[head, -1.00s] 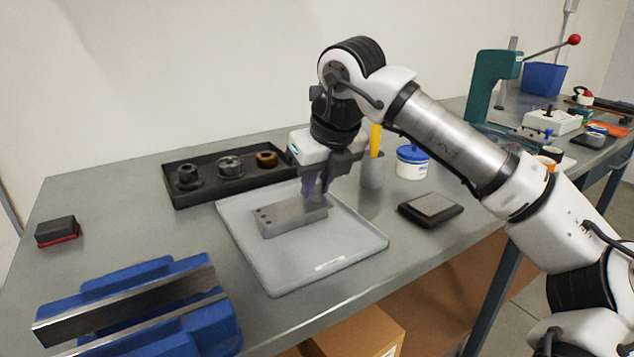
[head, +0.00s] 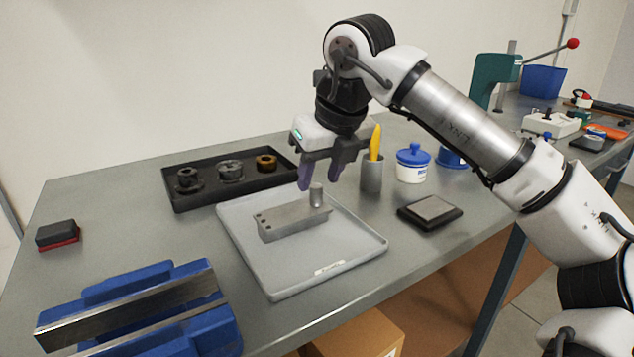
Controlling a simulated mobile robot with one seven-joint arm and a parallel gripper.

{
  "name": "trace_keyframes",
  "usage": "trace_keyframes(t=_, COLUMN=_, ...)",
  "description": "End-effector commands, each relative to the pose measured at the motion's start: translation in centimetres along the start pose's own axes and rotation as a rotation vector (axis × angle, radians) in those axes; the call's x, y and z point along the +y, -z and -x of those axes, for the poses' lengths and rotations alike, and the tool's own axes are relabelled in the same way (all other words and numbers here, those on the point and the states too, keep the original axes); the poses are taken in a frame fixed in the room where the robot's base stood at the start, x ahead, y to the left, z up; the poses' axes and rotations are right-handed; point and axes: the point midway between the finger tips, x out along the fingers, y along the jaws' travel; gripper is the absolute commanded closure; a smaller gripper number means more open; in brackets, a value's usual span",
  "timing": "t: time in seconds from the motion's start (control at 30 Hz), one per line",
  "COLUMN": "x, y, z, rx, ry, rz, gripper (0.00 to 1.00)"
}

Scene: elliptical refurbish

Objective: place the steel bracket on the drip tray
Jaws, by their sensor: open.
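The steel bracket (head: 290,222) is a grey block with small holes at its left end and a short upright cylinder at its right end. It lies on the light grey drip tray (head: 345,262), inside the rim. My gripper (head: 320,180) is open and empty above the bracket's right end, its purple fingers apart. The fingertips look clear of the cylinder, though the left finger comes close to it in the picture.
A black tray (head: 208,199) with several round metal parts stands behind. A grey cup (head: 372,178) with a yellow-handled tool, a white jar (head: 412,170) and a black scale-like pad (head: 430,212) stand right. A blue vise (head: 140,310) is front left; a black-red block (head: 57,234) is far left.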

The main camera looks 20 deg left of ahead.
Motion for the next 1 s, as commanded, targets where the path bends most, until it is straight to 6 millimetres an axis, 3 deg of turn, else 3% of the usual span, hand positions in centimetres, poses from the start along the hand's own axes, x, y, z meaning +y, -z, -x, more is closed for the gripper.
trace_keyframes(t=0.03, x=-0.1, y=-0.1, z=1.4, rx=-0.003, ry=0.004, rz=-0.002, gripper=0.59)
trace_keyframes(t=0.2, x=-0.1, y=-0.1, z=5.1, rx=-0.002, ry=0.003, rz=-0.003, gripper=0.59)
trace_keyframes(t=0.4, x=0.0, y=-0.1, z=7.9, rx=-0.001, ry=0.002, rz=-0.001, gripper=0.59)
trace_keyframes(t=1.0, x=0.0, y=0.0, z=8.7, rx=0.0, ry=0.0, rz=-0.001, gripper=0.59)
